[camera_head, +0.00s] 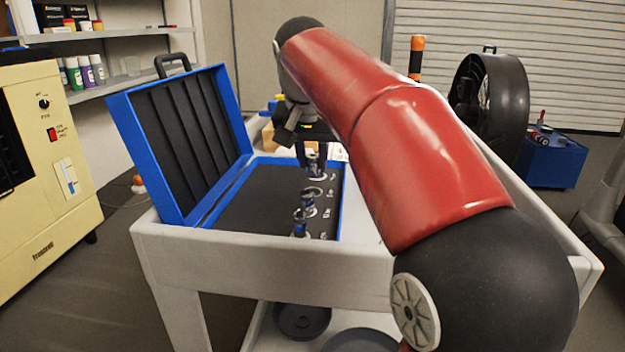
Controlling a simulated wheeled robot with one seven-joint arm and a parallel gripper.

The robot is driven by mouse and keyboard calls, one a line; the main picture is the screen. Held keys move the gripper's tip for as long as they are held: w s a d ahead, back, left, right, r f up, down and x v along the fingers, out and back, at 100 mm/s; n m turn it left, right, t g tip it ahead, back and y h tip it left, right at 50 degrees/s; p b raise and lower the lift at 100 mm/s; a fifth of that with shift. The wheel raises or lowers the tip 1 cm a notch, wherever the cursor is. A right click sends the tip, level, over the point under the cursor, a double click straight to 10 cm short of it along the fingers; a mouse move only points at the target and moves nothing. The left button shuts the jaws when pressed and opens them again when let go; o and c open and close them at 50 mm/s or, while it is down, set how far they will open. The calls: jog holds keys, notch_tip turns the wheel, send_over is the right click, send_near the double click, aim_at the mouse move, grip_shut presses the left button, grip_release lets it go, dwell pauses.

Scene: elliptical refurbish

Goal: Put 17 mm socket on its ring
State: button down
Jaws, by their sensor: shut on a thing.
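The open blue case (212,213) lies on the cart with a black foam floor. Along its right side is a row of small metal sockets and rings beside white size labels, too small to read. My gripper (312,163) points down over the far part of this row. It is shut on a small metal socket (313,160), presumably the 17 mm one. The socket is just above or at a pale ring (317,177); I cannot tell whether they touch. Nearer pieces are a middle socket with a ring (311,195) and a front socket (300,220).
The case lid (180,140) stands open on the left. The white cart (270,262) has raised edges. A yellow machine (45,170) stands at left, and a black fan (495,100) and blue box (552,160) at right. My red arm hides much of the cart's right side.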

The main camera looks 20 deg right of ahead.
aim_at(312, 167)
notch_tip(312, 167, down, 4)
jog(key=shift+r+b, duration=0.25)
jog(key=shift+b, duration=0.15)
jog(key=c, duration=1.2)
grip_release()
jog(key=p+v, duration=0.3)
jog(key=v, duration=0.9)
jog(key=shift+s, duration=0.1)
